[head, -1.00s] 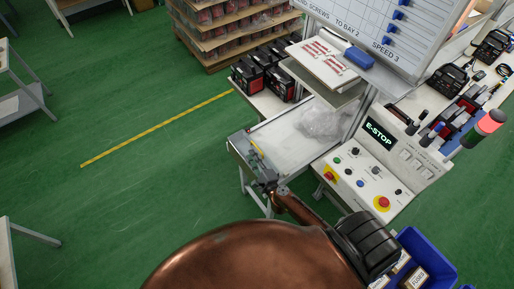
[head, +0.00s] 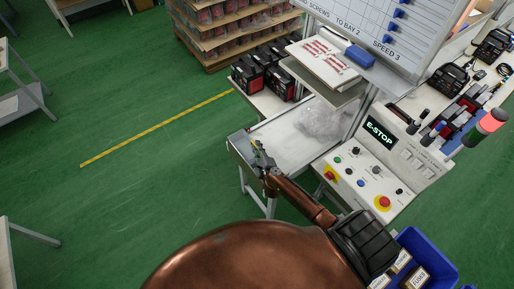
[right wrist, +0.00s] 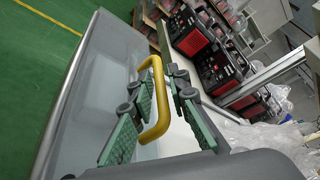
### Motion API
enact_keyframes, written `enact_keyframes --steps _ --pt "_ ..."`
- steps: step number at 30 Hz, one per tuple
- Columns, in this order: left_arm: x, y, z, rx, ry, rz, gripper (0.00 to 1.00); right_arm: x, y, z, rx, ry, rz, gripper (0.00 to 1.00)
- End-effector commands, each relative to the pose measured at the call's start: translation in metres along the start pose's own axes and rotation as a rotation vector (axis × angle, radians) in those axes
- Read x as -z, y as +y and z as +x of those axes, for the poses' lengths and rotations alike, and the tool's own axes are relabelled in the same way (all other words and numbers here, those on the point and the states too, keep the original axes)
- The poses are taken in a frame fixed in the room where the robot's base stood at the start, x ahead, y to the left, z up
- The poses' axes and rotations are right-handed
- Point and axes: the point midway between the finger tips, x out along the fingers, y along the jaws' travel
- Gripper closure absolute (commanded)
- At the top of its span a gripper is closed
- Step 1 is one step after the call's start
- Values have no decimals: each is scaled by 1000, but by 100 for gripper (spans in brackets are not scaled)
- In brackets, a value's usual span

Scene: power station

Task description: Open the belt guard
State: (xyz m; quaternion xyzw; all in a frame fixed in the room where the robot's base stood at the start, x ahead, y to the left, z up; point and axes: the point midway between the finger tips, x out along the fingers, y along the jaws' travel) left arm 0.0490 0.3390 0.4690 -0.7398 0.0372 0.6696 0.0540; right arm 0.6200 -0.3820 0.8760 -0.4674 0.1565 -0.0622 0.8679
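The belt guard (right wrist: 115,60) is a pale, see-through panel with a metal edge, lying flat over the conveyor bed. It shows in the head view (head: 290,140) at the bench's near end. A yellow bow handle (right wrist: 158,92) stands on it. My right gripper (right wrist: 155,100) has its green-padded fingers on either side of the handle, with a gap between them. It looks open around the handle; contact is not clear. In the head view the right gripper (head: 262,160) reaches the guard's left end and mostly hides the handle. My left gripper is not in view.
A control panel with an E-STOP display (head: 380,133) and a red button (head: 383,203) stands right of the conveyor. Black-and-red units (head: 262,75) sit behind it. Crumpled clear plastic (head: 322,120) lies at the far end. A blue bin (head: 428,258) is at lower right. Green floor lies open to the left.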

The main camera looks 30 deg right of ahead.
Motion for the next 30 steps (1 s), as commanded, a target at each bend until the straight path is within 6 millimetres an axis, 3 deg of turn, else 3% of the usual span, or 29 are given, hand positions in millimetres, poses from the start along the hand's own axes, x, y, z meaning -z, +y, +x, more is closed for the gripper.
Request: enact_keyframes --steps 5,12,30 --pt "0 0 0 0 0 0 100 0 0 0 0 0 -1 85" --pt "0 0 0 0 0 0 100 0 0 0 0 0 -1 100" --pt "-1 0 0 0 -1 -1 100 -1 0 0 -1 -1 -1 100"
